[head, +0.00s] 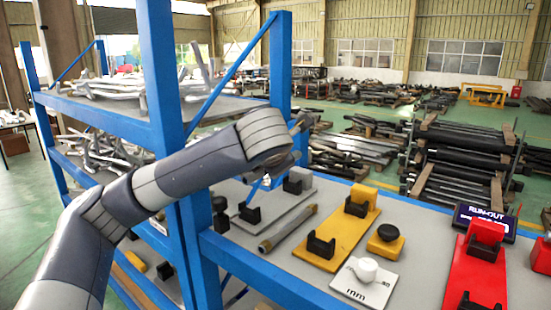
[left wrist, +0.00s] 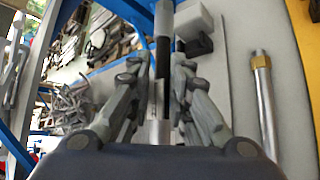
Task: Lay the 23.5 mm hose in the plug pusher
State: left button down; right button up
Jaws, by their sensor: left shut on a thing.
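My left gripper (left wrist: 160,78) is shut on a slim cylinder with dark and light grey parts (left wrist: 162,58), seen between its fingers in the left wrist view. I cannot read its size or tell for sure that it is the 23.5 mm hose. In the head view my wrist hides most of the gripper, above the grey stand plate. Grey (head: 270,207), yellow (head: 340,233) and red (head: 466,272) stands with black cradles are on the shelf. None is legibly labelled as the plug pusher. My right gripper is not in view.
A grey tube with a brass end (head: 288,228) lies between the grey and yellow stands. A yellow base with a black knob (head: 385,240) and a white plate with a white knob (head: 364,283) stand nearby. A blue post (head: 166,90) rises beside my arm.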

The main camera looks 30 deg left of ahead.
pick_arm(q)
jog(key=f, duration=0.2)
jog(key=shift+a+f, duration=0.2)
jog(key=shift+f, duration=0.2)
jog(key=shift+s+d+f, duration=0.1)
jog(key=shift+f, duration=0.65)
jog(key=shift+s+f+b, duration=0.1)
jog(key=shift+f+b, duration=0.2)
jog(key=shift+f, duration=0.7)
jog(key=c, duration=1.4)
grip_release()
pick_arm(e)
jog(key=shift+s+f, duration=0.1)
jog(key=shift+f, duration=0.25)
